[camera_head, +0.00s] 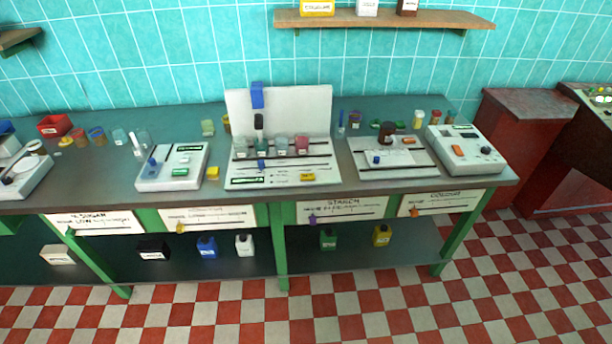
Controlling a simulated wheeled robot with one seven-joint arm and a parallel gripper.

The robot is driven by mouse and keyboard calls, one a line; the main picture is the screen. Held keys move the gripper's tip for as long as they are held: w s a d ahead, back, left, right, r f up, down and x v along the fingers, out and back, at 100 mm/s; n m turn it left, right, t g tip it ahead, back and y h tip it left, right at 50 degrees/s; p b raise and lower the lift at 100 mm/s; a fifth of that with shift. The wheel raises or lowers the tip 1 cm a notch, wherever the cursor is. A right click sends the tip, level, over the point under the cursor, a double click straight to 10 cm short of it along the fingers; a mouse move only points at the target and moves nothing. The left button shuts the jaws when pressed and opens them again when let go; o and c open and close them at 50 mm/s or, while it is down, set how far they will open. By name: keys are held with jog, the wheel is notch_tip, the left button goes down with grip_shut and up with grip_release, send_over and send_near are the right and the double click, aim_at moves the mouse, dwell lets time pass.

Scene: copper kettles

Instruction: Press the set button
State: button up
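No button can be read as "set" at this size. A white instrument (466,149) at the right end of the bench carries an orange block (457,150), a dark round part (486,150) and a dark strip on top. A second white device (172,166) left of the middle has a green block (180,172) and a blue part on it. A white station with an upright back panel (310,107) stands at the middle, with a green label (248,180) and a yellow block (307,177). My gripper is not in view.
The long bench (340,196) has a lower shelf with several small bottles. Jars and beakers stand along its back, beside a flat white station (393,158). A wall shelf (385,19) hangs above. The checkered floor (350,310) in front is clear. A dark red cabinet (530,150) stands right.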

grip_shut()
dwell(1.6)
